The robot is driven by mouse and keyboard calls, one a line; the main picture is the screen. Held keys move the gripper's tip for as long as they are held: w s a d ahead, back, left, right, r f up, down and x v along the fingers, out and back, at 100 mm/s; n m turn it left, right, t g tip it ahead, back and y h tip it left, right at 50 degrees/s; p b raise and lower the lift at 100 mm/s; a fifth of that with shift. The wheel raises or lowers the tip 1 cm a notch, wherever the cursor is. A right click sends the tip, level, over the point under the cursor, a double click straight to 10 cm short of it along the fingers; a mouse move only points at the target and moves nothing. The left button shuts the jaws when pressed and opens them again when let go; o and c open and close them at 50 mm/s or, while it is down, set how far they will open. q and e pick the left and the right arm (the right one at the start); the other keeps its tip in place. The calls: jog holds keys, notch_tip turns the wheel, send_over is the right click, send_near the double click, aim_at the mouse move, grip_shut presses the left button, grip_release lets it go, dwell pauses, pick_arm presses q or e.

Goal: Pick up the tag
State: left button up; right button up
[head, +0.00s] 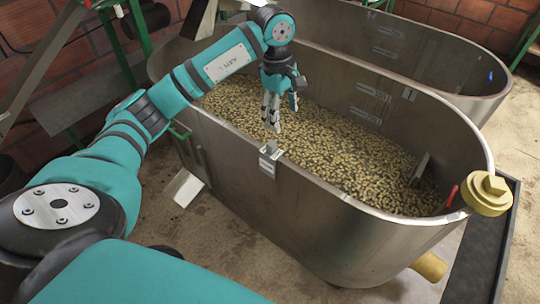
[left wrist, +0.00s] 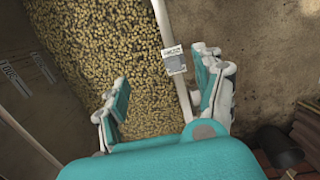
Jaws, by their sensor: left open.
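The tag (head: 268,162) is a small light grey plate with a pale top, sitting on the near rim of the front metal tub (head: 330,225). In the left wrist view the tag (left wrist: 174,62) shows dark print on a white strip and lies across the rim. My left gripper (head: 272,118) points down just above and behind the tag in the head view. In the left wrist view its fingers (left wrist: 163,68) are spread wide and empty, with the tag between them in the picture, nearer the right finger. My right gripper is not seen.
The front tub holds many yellowish beans (head: 330,140). A yellow fitting (head: 486,193) and a red handle (head: 451,196) are at its right end. A second metal tub (head: 430,45) stands behind. A pale sloping plate (head: 183,187) is beside the tub's left side.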

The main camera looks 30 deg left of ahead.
aim_at(271, 153)
pick_arm(q)
jog(key=shift+y, duration=0.6)
jog(key=a+f, duration=0.1)
jog(key=f, duration=0.2)
jog(key=a+f, duration=0.1)
jog(key=f, duration=0.3)
jog(key=f+p, duration=0.1)
jog(key=f, duration=0.2)
jog(key=shift+s+a+f, duration=0.3)
jog(key=shift+a, duration=0.1)
jog(key=shift+s+d+f+p, duration=0.1)
jog(key=shift+f+p, duration=0.1)
jog(key=shift+f, duration=1.25)
jog(key=shift+s+d+f+p, duration=0.1)
jog(key=shift+f+p, duration=0.1)
jog(key=shift+f, duration=1.2)
jog(key=c, duration=1.2)
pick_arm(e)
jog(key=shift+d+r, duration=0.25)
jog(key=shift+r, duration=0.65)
